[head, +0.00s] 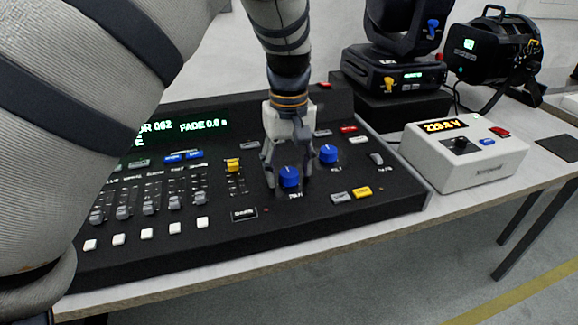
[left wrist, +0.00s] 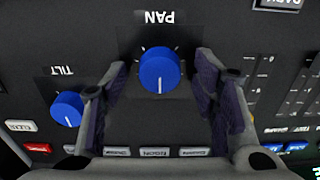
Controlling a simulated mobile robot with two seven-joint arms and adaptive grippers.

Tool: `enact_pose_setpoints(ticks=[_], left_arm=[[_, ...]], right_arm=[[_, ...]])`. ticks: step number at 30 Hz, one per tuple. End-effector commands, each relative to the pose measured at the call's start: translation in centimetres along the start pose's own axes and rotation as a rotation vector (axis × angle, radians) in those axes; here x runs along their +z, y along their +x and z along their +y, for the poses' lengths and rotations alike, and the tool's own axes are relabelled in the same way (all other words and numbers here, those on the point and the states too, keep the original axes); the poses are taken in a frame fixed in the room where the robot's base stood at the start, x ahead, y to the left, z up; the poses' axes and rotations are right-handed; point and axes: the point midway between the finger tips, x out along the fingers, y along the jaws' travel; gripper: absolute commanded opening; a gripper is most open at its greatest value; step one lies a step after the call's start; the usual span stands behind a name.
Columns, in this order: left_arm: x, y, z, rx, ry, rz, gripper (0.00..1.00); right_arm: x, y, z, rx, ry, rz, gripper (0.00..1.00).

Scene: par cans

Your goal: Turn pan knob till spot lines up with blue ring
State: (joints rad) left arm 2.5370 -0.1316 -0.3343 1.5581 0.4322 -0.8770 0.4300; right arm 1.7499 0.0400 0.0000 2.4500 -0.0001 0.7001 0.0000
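The blue pan knob (head: 289,177) is on the black lighting console (head: 330,205), above its PAN label. In the left wrist view the pan knob (left wrist: 160,73) has a pale pointer line toward the bottom of the picture. My left gripper (head: 287,180) points down over it with its fingers apart. In the left wrist view the fingers (left wrist: 158,85) stand on both sides of the knob, with gaps between. The blue tilt knob (head: 328,154) is to the right; it also shows in the left wrist view (left wrist: 67,108). No spot or blue ring is in view. My right gripper is not in view.
Faders (head: 148,205) and white buttons (head: 147,233) lie left on the console. A white box (head: 465,160) with a lit readout stands to the right. A moving-head light (head: 400,55) and a black lamp (head: 492,50) stand behind. My arm covers the left.

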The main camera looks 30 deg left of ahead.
Motion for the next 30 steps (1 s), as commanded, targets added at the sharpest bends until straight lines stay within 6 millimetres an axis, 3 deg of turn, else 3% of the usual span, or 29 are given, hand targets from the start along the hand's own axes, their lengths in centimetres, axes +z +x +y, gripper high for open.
enact_pose_setpoints(ticks=[1, 6, 17, 30], left_arm=[[0.0, 0.0, 0.0, 0.000, 0.000, 0.000, 0.43], [0.0, 0.0, 0.0, 0.000, 0.000, 0.000, 0.05], [0.0, -0.2, 0.0, 0.002, 0.044, 0.001, 0.05], [0.0, -0.2, 0.0, 0.002, 0.379, -0.001, 0.05]], right_arm=[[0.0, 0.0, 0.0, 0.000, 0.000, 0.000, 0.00], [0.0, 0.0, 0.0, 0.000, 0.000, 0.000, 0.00], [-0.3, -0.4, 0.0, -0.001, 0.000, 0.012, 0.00], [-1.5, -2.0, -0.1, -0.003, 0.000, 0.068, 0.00]])
